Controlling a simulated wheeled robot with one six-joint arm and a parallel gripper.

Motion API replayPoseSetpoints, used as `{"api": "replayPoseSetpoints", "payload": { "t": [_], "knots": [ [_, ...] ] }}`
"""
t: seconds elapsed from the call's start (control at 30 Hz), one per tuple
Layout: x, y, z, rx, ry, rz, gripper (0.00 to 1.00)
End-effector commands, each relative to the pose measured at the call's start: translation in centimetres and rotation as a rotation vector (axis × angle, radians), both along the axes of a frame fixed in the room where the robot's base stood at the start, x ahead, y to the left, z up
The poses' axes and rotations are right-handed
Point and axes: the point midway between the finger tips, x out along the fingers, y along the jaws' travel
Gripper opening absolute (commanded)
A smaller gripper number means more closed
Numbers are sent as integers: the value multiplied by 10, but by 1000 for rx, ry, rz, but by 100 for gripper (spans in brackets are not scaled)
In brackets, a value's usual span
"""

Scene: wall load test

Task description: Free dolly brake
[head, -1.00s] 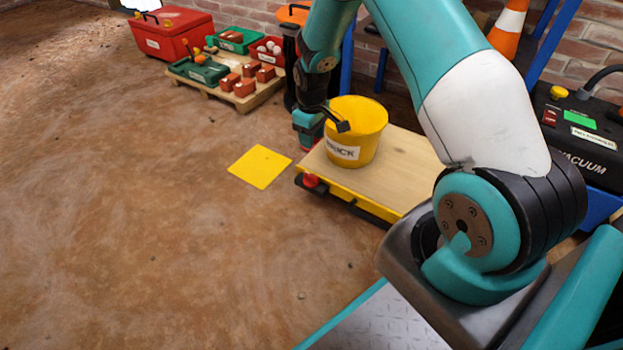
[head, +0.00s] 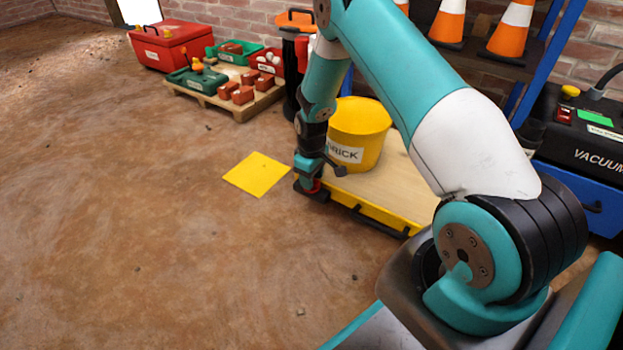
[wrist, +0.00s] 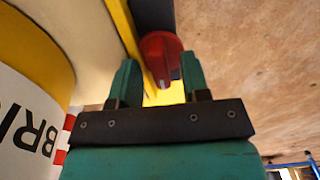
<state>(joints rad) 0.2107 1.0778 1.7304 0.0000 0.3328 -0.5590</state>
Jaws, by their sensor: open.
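The dolly (head: 385,190) is a low platform with a pale wooden deck, yellow sides and a black handle on its front edge. Its red brake knob (wrist: 160,52) sits on a dark mount at the dolly's near left corner. In the head view only a bit of red shows there, mostly hidden by my gripper (head: 309,186). My gripper points down at that corner. In the wrist view its two teal fingers (wrist: 160,78) are open, with the knob in line with the gap just past the tips. I cannot tell whether they touch it.
A yellow bucket (head: 360,122) labelled BRICK stands on the dolly close beside my gripper. A yellow square (head: 257,174) lies on the floor to the left. A pallet (head: 243,109) with bins and bricks is behind. A vacuum (head: 590,135) stands right. The left floor is clear.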

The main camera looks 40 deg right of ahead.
Motion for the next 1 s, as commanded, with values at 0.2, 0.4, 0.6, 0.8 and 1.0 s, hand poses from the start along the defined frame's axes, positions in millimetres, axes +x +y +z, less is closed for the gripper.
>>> {"api": "replayPoseSetpoints", "payload": {
  "t": [0.2, 0.4, 0.6, 0.8, 1.0],
  "knots": [
    [0, 0, 0, 0, 0, 0, 17],
    [0, 0, 0, 0, 0, 0, 0],
    [0, 0, 2, 1, 1, -23, 0],
    [-1, 0, 4, 0, 2, -112, 0],
    [-1, 0, 6, 0, 3, -270, 0]
  ]
}}
